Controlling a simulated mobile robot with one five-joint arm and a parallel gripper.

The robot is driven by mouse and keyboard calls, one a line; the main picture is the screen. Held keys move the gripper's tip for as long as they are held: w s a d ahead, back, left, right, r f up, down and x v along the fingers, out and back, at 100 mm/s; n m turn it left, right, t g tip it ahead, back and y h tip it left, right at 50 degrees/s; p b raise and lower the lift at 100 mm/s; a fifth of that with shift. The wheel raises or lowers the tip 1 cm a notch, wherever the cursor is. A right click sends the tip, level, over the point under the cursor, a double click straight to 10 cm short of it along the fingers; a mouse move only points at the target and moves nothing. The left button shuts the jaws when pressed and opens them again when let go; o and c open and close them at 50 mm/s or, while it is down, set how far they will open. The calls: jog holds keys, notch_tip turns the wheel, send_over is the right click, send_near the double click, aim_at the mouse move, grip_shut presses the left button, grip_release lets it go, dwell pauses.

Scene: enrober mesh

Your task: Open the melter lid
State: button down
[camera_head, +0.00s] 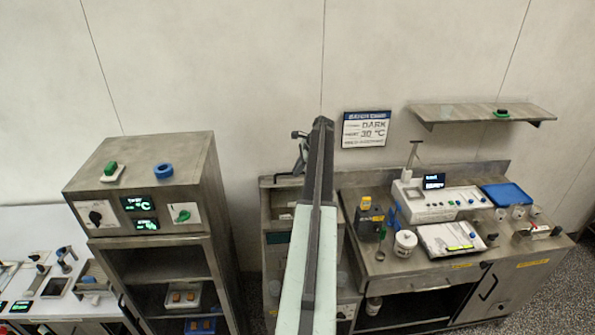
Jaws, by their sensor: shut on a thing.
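My arm rises up the middle of the view and hides much of a steel unit (277,222) behind it, which seems to be the melter. My gripper (299,147) is a small dark shape just left of the arm's top, over the back of that unit. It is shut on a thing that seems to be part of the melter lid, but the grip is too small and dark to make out. The lid's outline and its angle cannot be told from here.
A tall steel cabinet (145,180) with a green knob and a blue ring on top stands left. A wall shelf (470,111) is above.

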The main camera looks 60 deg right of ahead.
jog(key=c, duration=1.8)
grip_release()
jog(key=shift+w+d, duration=0.15)
jog(key=shift+d, duration=0.05)
jog(key=o, duration=0.3)
jog(key=shift+w+d+f, duration=0.2)
jog(key=shift+f, duration=0.05)
jog(key=shift+w+d+f, duration=0.15)
jog(key=shift+f, duration=0.05)
jog(key=shift+s+a+r, duration=0.25)
jog(key=shift+d+r+p, duration=0.1)
jog(key=shift+r+p, duration=0.1)
jog(key=shift+p, duration=0.1)
jog(key=shift+s+r+p, duration=0.2)
jog(key=shift+r+p, duration=0.4)
jog(key=s, duration=0.4)
jog(key=s+d, duration=0.1)
jog(key=s, duration=0.3)
jog(key=s+d, duration=0.1)
jog(key=s, duration=0.3)
jog(key=shift+f, duration=0.25)
